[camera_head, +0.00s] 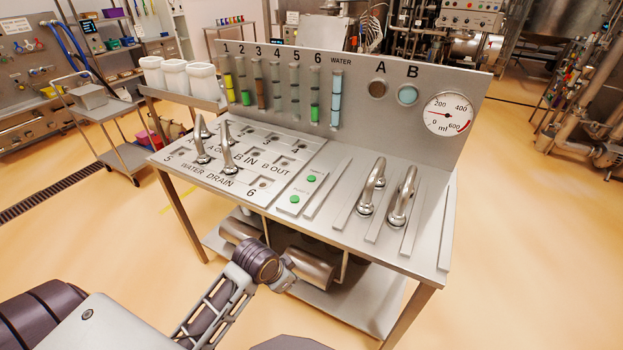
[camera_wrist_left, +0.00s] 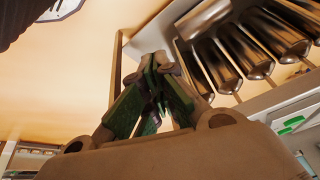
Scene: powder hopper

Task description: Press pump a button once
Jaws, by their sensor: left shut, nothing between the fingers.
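The steel hopper table (camera_head: 340,205) has a small panel with two green buttons, an upper one (camera_head: 311,178) and a lower one (camera_head: 295,199). The lettering beside them is too small to read for certain. My left gripper (camera_head: 287,277) is low in front of the table's front edge, below and apart from the buttons. In the left wrist view its green-padded fingers (camera_wrist_left: 160,62) converge at the tips, shut with nothing between them. Green button shapes (camera_wrist_left: 293,121) show at the right of that view. My right gripper is not in view.
Metal hose fittings (camera_head: 371,185) stand right of the buttons, and others (camera_head: 229,155) stand on the labelled port plate at left. A back panel (camera_head: 455,75) carries tubes, lamps and a gauge. Metal cylinders (camera_head: 300,265) sit under the table.

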